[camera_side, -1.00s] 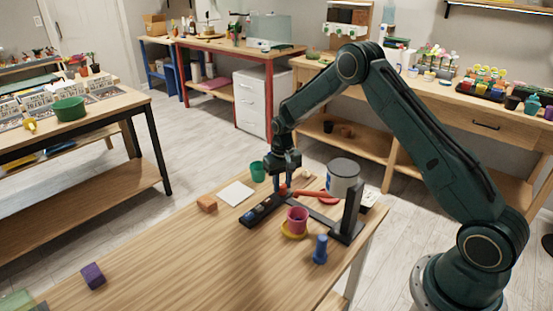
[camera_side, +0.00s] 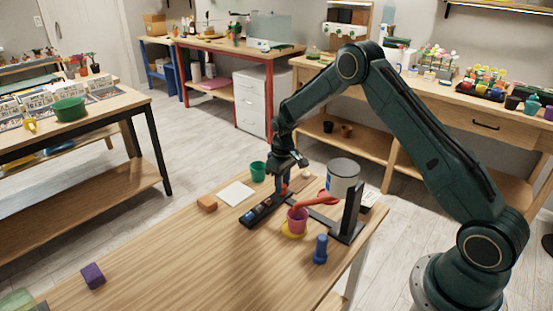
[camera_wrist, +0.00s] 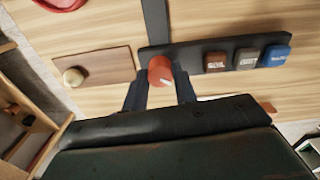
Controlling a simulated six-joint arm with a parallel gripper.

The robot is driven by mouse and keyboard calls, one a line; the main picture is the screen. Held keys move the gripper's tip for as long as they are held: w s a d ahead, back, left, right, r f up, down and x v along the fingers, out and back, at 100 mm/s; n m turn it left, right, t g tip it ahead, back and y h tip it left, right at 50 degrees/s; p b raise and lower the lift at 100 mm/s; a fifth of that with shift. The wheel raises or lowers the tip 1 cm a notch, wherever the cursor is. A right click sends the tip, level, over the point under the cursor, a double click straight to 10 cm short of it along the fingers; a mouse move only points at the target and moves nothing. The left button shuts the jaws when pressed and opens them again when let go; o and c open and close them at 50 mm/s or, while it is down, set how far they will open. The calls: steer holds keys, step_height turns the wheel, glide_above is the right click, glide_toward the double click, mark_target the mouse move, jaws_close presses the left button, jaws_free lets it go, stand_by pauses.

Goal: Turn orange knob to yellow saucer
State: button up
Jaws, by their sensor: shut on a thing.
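The orange knob (camera_wrist: 160,70) sits at the end of a dark panel (camera_wrist: 190,55), with a white mark on its near side. My gripper (camera_wrist: 160,92) is shut on the knob, one finger at each side. The yellow saucer (camera_side: 287,235) lies on the table under a pink pot (camera_side: 297,225). A red-orange spout (camera_side: 313,203) reaches over the pot, its tip at the pot's rim.
Panel buttons (camera_wrist: 248,58) are beside the knob. A wooden plate with a brass knob (camera_wrist: 73,77) lies on the other side. A grey can (camera_side: 343,174), dark post (camera_side: 352,210), blue peg (camera_side: 320,250) and green pot (camera_side: 258,172) stand nearby.

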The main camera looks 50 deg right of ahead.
steer(key=o, duration=1)
steer(key=shift+c, duration=0.2)
steer(key=shift+r, duration=0.15)
step_height(320, 180, up, 14)
steer(key=shift+f, duration=0.2)
steer(key=shift+r, duration=0.1)
